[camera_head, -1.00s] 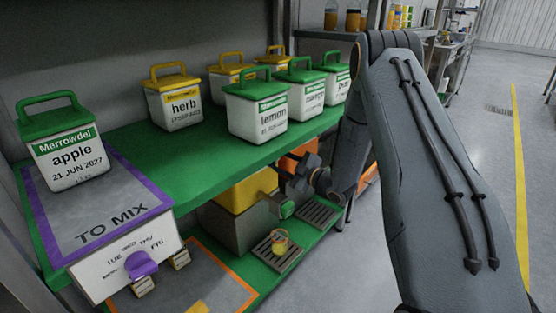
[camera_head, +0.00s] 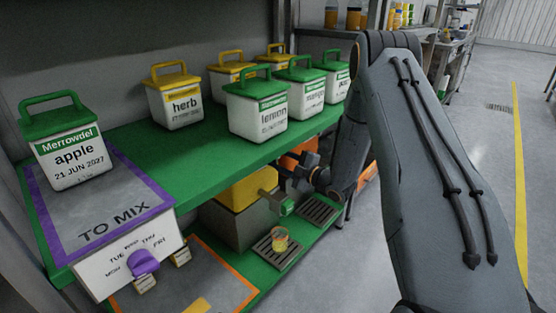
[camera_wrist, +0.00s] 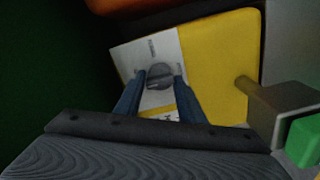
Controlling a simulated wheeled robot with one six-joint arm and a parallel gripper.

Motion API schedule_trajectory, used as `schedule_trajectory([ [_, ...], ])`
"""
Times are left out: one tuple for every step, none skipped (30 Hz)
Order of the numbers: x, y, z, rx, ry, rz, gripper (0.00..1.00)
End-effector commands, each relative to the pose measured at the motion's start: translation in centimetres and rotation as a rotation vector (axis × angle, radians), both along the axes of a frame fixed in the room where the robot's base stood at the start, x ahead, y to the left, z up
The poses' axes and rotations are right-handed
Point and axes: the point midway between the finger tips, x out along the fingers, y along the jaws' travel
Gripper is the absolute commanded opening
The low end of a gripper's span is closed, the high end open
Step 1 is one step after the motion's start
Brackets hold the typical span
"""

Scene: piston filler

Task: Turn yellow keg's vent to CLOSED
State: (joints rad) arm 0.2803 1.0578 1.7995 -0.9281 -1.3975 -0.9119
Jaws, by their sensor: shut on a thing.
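The yellow keg's top (camera_wrist: 220,65) fills the middle of the wrist view, with a white label plate on it. The vent, a round grey knob (camera_wrist: 158,77), sits on this plate. My gripper (camera_wrist: 159,82) has its two blue fingers on either side of the knob, shut on it. The plate's small lettering is too blurred to read. In the head view the yellow keg (camera_head: 246,190) stands on the lower shelf, and my dark gripper (camera_head: 300,172) is at its far right side. The vent is not visible there.
The keg's tap has a green end (camera_head: 287,207), also in the wrist view (camera_wrist: 304,140). A small glass (camera_head: 280,241) stands on a drip tray (camera_head: 264,252). The green upper shelf (camera_head: 205,152) with several tubs lies close above the keg.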

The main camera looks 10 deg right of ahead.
Motion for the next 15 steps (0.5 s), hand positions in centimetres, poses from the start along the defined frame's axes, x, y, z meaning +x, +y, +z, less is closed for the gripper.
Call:
schedule_trajectory([
  [-0.03,0.23,0.1,0.0,-0.002,0.006,0.13],
  [-0.04,0.24,0.09,0.0,-0.002,0.006,0.13],
  [-0.04,0.24,0.09,0.0,-0.002,0.006,0.13],
  [-0.04,0.24,0.09,0.0,-0.002,0.006,0.39],
  [-0.04,0.24,0.09,0.0,-0.002,0.006,0.44],
  [-0.04,0.2,0.07,0.0,-0.002,0.005,0.51],
  [-0.03,0.17,0.07,0.0,-0.002,0.005,0.52],
  [-0.03,0.11,0.06,0.0,-0.002,0.004,0.52],
  [-0.03,0.03,0.05,0.0,-0.001,0.002,0.52],
  [-0.03,-0.02,0.04,0.0,-0.001,0.002,0.52],
  [-0.03,-0.06,0.04,0.0,0.0,0.001,0.52],
  [-0.02,-0.1,0.03,0.0,0.0,0.0,0.52],
  [-0.03,-0.12,0.03,0.001,-0.001,0.0,0.52],
  [-0.03,-0.13,0.03,0.001,-0.001,0.0,0.52],
  [-0.08,-0.19,0.02,0.0,0.0,-0.001,0.52],
])
